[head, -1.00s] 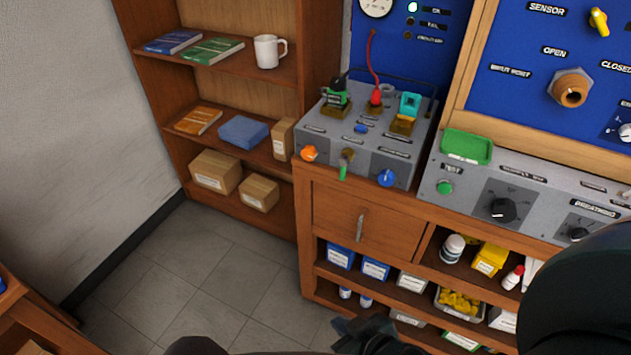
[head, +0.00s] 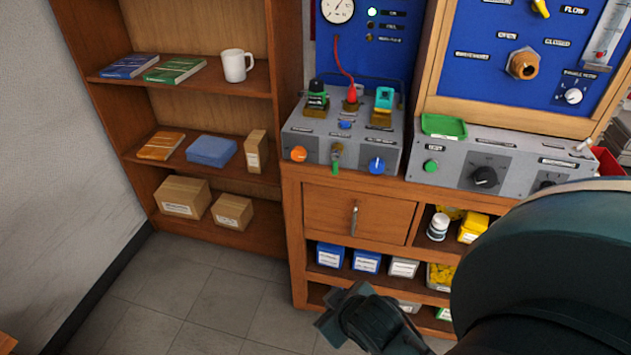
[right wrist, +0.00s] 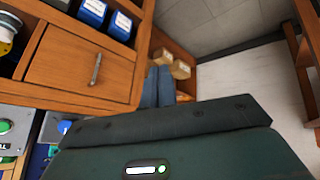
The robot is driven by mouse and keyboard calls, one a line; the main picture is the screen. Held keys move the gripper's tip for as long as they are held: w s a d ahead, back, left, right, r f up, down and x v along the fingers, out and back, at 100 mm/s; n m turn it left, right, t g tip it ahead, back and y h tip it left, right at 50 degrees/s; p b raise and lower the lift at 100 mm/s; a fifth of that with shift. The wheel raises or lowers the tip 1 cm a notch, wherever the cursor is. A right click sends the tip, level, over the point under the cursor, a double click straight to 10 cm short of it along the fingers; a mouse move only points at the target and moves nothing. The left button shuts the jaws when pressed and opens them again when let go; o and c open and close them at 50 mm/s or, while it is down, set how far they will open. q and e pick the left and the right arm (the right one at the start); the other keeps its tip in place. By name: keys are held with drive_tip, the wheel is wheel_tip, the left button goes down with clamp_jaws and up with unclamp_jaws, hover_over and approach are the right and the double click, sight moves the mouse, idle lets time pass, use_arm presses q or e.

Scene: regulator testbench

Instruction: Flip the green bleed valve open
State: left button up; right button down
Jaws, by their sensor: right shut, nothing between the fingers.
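The green bleed valve (head: 335,167) is a small lever on the front face of the grey bench box (head: 385,154). Its green handle hangs downward, between an orange knob (head: 299,154) and a blue knob (head: 376,164). My right gripper (head: 328,320) is low in the head view, in front of the cabinet and well below the valve, apart from it. In the right wrist view its two blue-grey fingers (right wrist: 158,88) lie together, shut and empty. The valve does not show clearly in that view. My left gripper is not in view.
A wooden drawer (head: 358,217) with a metal handle is below the box, above shelves of small boxes and bottles. A bookshelf (head: 262,150) stands to the left. My right arm covers the lower right. Floor (head: 190,290) at lower left is clear.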

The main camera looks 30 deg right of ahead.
drive_tip(key=w+d+r+t+h, duration=0.25)
drive_tip(key=w+d+h, duration=0.3)
drive_tip(key=d, duration=0.45)
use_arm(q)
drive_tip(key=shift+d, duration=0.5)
use_arm(e)
drive_tip(key=w+d+r+n+t+y, duration=0.1)
drive_tip(key=w+r+n+t, duration=0.3)
drive_tip(key=w+n+t, duration=0.4)
drive_tip(key=w+d+n, duration=0.1)
drive_tip(key=w+n, duration=0.3)
drive_tip(key=w, duration=0.2)
drive_tip(key=shift+w, duration=0.3)
